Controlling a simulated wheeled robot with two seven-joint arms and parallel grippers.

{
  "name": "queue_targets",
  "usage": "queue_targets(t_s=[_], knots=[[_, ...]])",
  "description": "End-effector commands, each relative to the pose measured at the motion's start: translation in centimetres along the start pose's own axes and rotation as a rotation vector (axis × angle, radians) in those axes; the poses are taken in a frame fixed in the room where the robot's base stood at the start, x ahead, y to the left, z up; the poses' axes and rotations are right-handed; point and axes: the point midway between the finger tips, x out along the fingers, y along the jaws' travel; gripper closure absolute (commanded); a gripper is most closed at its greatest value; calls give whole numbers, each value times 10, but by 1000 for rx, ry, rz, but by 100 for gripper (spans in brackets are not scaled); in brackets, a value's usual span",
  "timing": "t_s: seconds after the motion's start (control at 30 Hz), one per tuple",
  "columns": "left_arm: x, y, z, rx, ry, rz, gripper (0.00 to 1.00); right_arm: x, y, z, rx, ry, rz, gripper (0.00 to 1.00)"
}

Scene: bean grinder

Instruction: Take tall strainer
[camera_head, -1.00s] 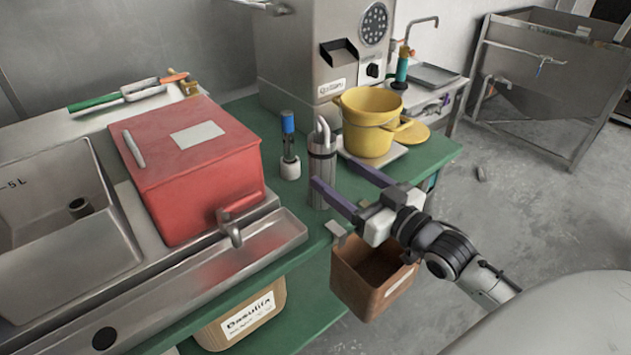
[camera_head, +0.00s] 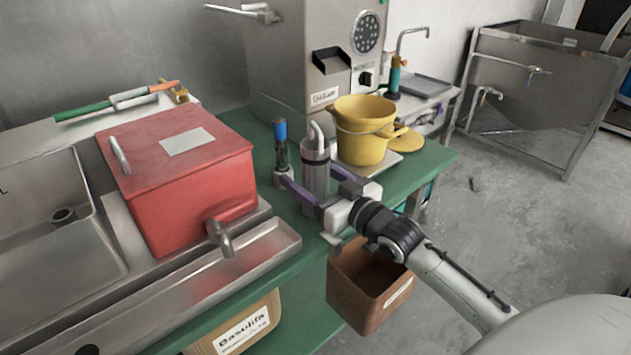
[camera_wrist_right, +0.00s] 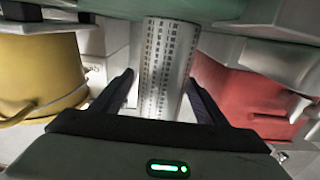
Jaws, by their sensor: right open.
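The tall strainer (camera_head: 316,170) is a grey metal cylinder with a curved handle on top, standing upright on the green table beside the yellow pot. In the right wrist view its perforated wall (camera_wrist_right: 166,62) shows between my fingers. My right gripper (camera_head: 312,186) is open, with one purple finger on each side of the strainer. I cannot tell whether the fingers touch it. In the right wrist view the right gripper (camera_wrist_right: 166,100) shows a dark finger on either side. My left gripper is not in view.
A yellow pot (camera_head: 362,132) stands right of the strainer, before a metal machine (camera_head: 300,60). A blue-topped tool (camera_head: 281,150) stands close on the left. A red box (camera_head: 178,185) with a tap is further left. A brown bin (camera_head: 365,290) hangs below my right gripper.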

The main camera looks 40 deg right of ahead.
Motion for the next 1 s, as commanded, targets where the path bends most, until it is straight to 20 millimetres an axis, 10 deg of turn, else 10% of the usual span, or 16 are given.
queue_targets(t_s=[0.4,0.77,1.0], knots=[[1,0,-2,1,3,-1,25,17,-1,0,0,0,0,33],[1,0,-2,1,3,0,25,17,-1,-2,0,3,-1,91],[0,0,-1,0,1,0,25,17,0,-6,-1,4,-1,92]])
